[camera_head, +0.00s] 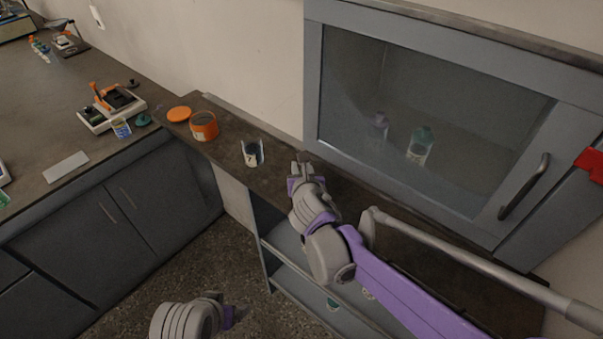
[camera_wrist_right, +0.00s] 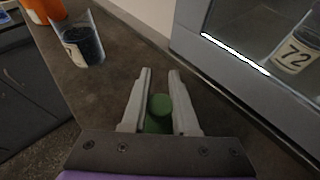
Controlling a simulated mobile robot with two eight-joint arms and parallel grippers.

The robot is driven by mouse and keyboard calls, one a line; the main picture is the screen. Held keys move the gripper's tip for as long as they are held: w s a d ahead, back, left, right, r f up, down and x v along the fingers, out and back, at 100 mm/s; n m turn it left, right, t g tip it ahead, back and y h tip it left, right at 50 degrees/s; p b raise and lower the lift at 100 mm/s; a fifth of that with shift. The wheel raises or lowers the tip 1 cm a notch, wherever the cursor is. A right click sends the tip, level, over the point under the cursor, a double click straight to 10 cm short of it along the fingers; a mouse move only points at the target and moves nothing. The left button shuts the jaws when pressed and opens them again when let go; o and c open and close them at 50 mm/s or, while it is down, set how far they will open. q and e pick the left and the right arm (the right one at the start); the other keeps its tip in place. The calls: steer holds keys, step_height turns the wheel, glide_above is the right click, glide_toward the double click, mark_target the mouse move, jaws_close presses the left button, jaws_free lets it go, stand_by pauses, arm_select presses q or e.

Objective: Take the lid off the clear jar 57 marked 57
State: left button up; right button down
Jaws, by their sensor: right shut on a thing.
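A clear jar (camera_head: 250,148) stands upright on the dark narrow counter; its top looks uncovered. In the right wrist view the jar (camera_wrist_right: 88,42) holds dark granules, and its label shows a 7; the rest of the number is unclear. My right gripper (camera_head: 302,158) is to the right of the jar, apart from it. In the wrist view the right gripper (camera_wrist_right: 158,88) is shut on a green lid (camera_wrist_right: 160,105) with a round knob. The lid is hidden in the head view. My left gripper (camera_head: 237,314) is low in the head view, its fingers hardly visible.
An orange jar (camera_head: 204,126) and orange lid (camera_head: 179,114) stand left of the clear jar. A glass-fronted cabinet (camera_head: 440,110) with bottles hangs close on the right. A teal lid (camera_head: 143,120) and orange-and-white device (camera_head: 110,105) are on the left bench.

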steer(key=shift+f, duration=0.9)
steer(key=shift+f, duration=0.2)
steer(key=c, duration=0.7)
jaws_free()
steer(key=shift+r, duration=0.1)
steer(key=shift+r, duration=0.25)
steer(key=p+v, duration=0.1)
steer(key=v, duration=1.1)
steer(key=shift+f, duration=0.15)
